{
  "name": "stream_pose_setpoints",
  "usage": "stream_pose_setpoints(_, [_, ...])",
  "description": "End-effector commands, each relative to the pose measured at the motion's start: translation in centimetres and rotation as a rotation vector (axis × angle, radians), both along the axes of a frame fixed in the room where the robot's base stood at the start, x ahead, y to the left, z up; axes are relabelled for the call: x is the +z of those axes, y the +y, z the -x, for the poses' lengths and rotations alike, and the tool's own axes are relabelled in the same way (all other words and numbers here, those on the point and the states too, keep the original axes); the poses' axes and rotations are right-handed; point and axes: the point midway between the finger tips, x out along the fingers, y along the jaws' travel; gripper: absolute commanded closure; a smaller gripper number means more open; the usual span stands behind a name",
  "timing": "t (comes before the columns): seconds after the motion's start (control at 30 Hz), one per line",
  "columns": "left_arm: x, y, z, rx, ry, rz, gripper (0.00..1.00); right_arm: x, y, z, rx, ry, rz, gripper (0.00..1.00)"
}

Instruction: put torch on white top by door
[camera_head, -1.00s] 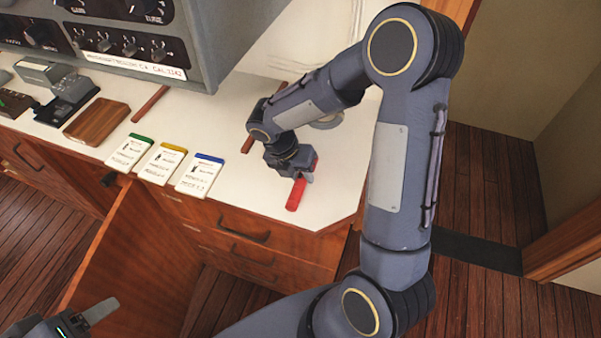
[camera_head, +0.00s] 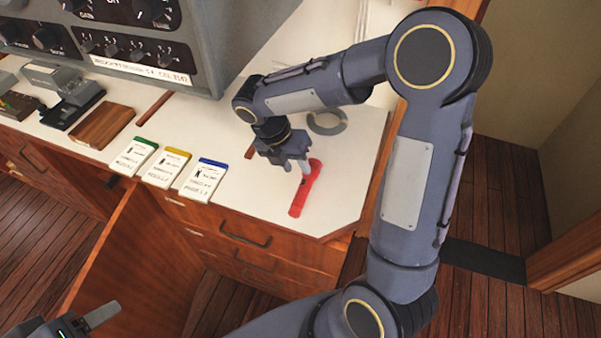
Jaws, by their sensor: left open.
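The red torch (camera_head: 303,192) lies on the white top (camera_head: 262,196) near its right front corner, on the side towards the doorway. My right gripper (camera_head: 296,168) is just above and left of the torch's far end, pointing down with its fingers apart. It holds nothing that I can see, and the torch shows almost whole beside it. My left gripper (camera_head: 104,315) is at the bottom left corner, open and partly cut off by the frame, far from the torch.
Three cards with green (camera_head: 133,156), yellow (camera_head: 166,168) and blue (camera_head: 203,181) edges lie left of the torch. A grey ring (camera_head: 327,123) lies behind it. A grey instrument panel (camera_head: 130,40) overhangs the top. A cabinet door (camera_head: 135,255) stands open below.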

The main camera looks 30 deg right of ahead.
Motion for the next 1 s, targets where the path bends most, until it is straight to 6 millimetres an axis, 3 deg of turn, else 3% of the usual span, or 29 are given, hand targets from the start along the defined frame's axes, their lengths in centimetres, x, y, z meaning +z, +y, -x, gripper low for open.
stream_pose_setpoints(0.17, [0.0, 0.0, 0.0, 0.0, 0.0, 0.0, 0.37, 1.6, -0.2, 1.0, -0.111, -0.047, -0.022, 0.66])
stream_pose_setpoints(0.27, [0.0, 0.0, 0.0, 0.0, 0.0, 0.0, 0.37, 3.1, -0.7, 2.9, -0.316, -0.124, -0.064, 0.66])
stream_pose_setpoints(0.5, [0.0, 0.0, 0.0, 0.0, 0.0, 0.0, 0.37, 6.8, -0.7, 10.5, -1.189, -0.343, -0.297, 0.66])
stream_pose_setpoints(0.7, [0.0, 0.0, 0.0, 0.0, 0.0, 0.0, 0.37, 8.0, 1.0, 15.6, -1.95, -0.357, -0.562, 0.66])
stream_pose_setpoints(0.83, [0.0, 0.0, 0.0, 0.0, 0.0, 0.0, 0.37, 8.2, 2.0, 17.1, -2.267, -0.29, -0.69, 0.66])
stream_pose_setpoints(1.0, [0.0, 0.0, 0.0, 0.0, 0.0, 0.0, 0.37, 8.3, 2.6, 17.7, -2.434, -0.229, -0.757, 0.66])
